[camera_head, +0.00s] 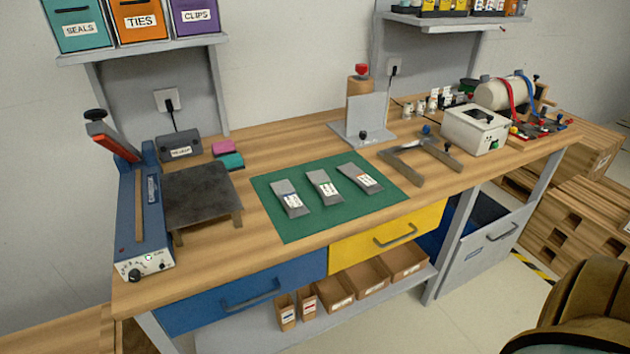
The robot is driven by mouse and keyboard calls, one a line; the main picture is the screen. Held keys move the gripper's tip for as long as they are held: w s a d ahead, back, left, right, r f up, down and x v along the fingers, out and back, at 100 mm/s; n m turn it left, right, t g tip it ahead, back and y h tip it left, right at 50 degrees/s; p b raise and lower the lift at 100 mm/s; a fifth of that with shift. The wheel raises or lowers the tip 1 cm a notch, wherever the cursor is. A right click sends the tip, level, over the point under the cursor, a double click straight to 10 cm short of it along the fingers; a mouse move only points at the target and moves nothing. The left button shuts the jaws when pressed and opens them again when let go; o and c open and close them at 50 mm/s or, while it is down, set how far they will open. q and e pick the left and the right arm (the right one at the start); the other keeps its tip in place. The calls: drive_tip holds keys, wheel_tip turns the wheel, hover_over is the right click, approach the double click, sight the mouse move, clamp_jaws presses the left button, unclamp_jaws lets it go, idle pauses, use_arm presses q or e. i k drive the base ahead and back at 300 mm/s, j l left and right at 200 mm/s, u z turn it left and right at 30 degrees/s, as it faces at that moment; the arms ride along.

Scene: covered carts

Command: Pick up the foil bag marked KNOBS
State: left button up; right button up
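Three grey foil bags lie apart in a row on a green mat (290,232) on the wooden workbench: a left bag (283,188), a middle bag (319,178) and a right bag (350,171). Each has a white label with small coloured marks. The print is too small to read, so I cannot tell which bag is marked KNOBS. Neither of my grippers is in view.
A blue sealer (146,215) and a dark metal stand (200,192) are left of the mat. A grey angled bracket (408,163) and a white box (474,129) are to its right. An upright grey plate (365,115) stands behind it. The bench front is clear.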

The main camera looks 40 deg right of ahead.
sight(319, 178)
drive_tip(key=i+l+u, duration=0.1)
drive_tip(key=l, duration=0.9)
drive_tip(key=i+l+u, duration=0.1)
drive_tip(key=l, duration=0.95)
drive_tip(key=i+l+u, duration=0.1)
drive_tip(key=l, duration=0.9)
